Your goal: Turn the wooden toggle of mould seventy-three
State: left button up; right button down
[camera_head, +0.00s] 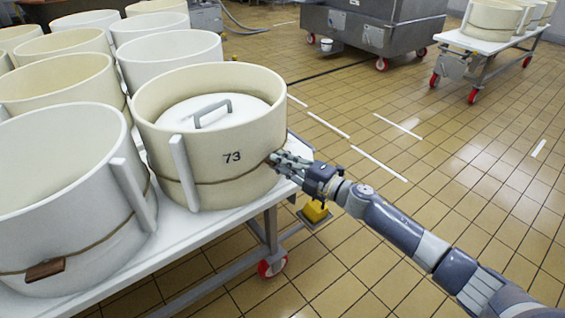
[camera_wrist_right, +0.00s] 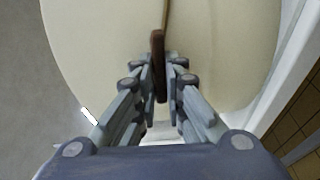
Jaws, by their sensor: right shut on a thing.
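Mould seventy-three (camera_head: 255,125) is a cream round tub marked 73, with a cord around it and a white lid with a grey handle (camera_head: 212,110) inside. It stands at the right end of a white table. Its brown wooden toggle (camera_wrist_right: 158,55) hangs on the cord (camera_wrist_right: 166,14) and points along the gripper's fingers in the right wrist view. My right gripper (camera_head: 277,160) is at the mould's right side, shut on the toggle. The fingers hide most of the toggle in the head view. In the right wrist view the fingers (camera_wrist_right: 161,85) are on both sides of it. My left gripper is not in view.
Several other cream moulds (camera_head: 65,160) crowd the white table (camera_head: 185,235) to the left and behind. The nearest has its own brown toggle (camera_head: 45,269). A yellow object (camera_head: 315,212) is below the table's end. Tiled floor (camera_head: 450,160) lies open to the right.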

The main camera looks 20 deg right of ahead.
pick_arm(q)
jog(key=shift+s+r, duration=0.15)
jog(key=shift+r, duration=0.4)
pick_arm(e)
jog(key=shift+f+n, duration=0.1)
jog(key=shift+n, duration=0.5)
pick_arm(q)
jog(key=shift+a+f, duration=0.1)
pick_arm(e)
jog(key=c, duration=1.7)
grip_release()
jog(key=shift+o, duration=0.2)
jog(key=shift+s, duration=0.1)
jog(key=v, duration=1.2)
